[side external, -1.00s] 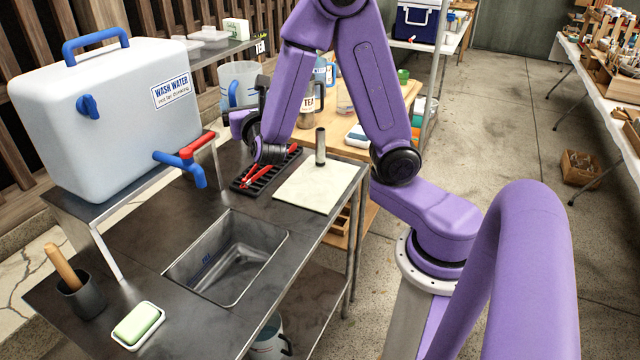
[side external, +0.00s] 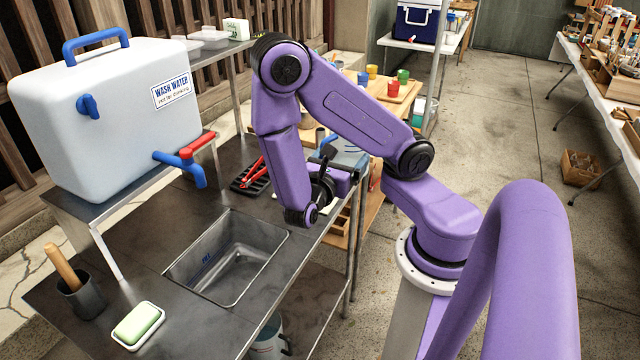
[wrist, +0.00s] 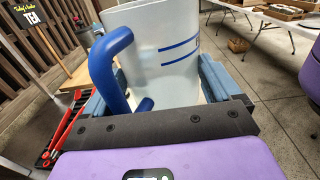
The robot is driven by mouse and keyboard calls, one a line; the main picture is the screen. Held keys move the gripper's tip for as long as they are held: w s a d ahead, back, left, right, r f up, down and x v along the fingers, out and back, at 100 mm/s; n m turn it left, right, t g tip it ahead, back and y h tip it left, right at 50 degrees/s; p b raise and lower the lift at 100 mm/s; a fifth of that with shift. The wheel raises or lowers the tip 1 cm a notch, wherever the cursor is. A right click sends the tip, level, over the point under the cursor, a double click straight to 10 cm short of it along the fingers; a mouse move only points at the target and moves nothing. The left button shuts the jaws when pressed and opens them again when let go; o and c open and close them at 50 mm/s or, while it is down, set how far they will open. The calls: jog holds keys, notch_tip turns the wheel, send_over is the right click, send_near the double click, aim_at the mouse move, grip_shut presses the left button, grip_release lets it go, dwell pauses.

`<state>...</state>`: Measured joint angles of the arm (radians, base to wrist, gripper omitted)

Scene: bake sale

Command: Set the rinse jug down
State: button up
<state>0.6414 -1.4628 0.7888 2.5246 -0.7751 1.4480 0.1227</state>
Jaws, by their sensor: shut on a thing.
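The rinse jug (wrist: 165,45) is pale and translucent, with a blue handle and two blue lines on its wall. It fills the middle of the wrist view. My gripper (wrist: 160,88) is shut on it, with one blue-grey finger on each side. In the side external view my gripper (side external: 338,166) is by the far right end of the metal counter, and the jug (side external: 350,151) shows only in part behind it. The jug's base is hidden, so I cannot tell whether it touches anything. The pale mat (side external: 328,210) is mostly hidden behind my arm.
The sink (side external: 228,258) is in the metal counter. A black rack (side external: 250,176) with red tongs stands near the counter's far end. The wash water tank (side external: 110,120) stands at left. A wooden table with several coloured cups (side external: 394,88) is behind.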

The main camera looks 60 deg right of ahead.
jog(key=shift+s+r, duration=0.5)
jog(key=shift+s, duration=0.1)
jog(key=shift+w+d+f, duration=0.45)
jog(key=shift+w+d, duration=0.1)
jog(key=shift+w, duration=0.4)
jog(key=shift+w+d+f, duration=0.5)
jog(key=shift+w, duration=0.4)
jog(key=shift+w+d+f, duration=0.45)
jog(key=shift+w+d, duration=0.1)
jog(key=shift+w, duration=0.4)
jog(key=w+d+f, duration=0.1)
jog(key=w+f, duration=0.1)
jog(key=w+d+f, duration=0.1)
jog(key=w+f, duration=0.1)
jog(key=w+d+f, duration=0.1)
jog(key=w+f, duration=0.1)
jog(key=shift+w+d+f, duration=0.1)
jog(key=shift+d+f, duration=0.1)
jog(key=shift+f, duration=0.15)
jog(key=shift+w+f, duration=0.15)
jog(key=shift+f, duration=1.6)
jog(key=o, duration=0.8)
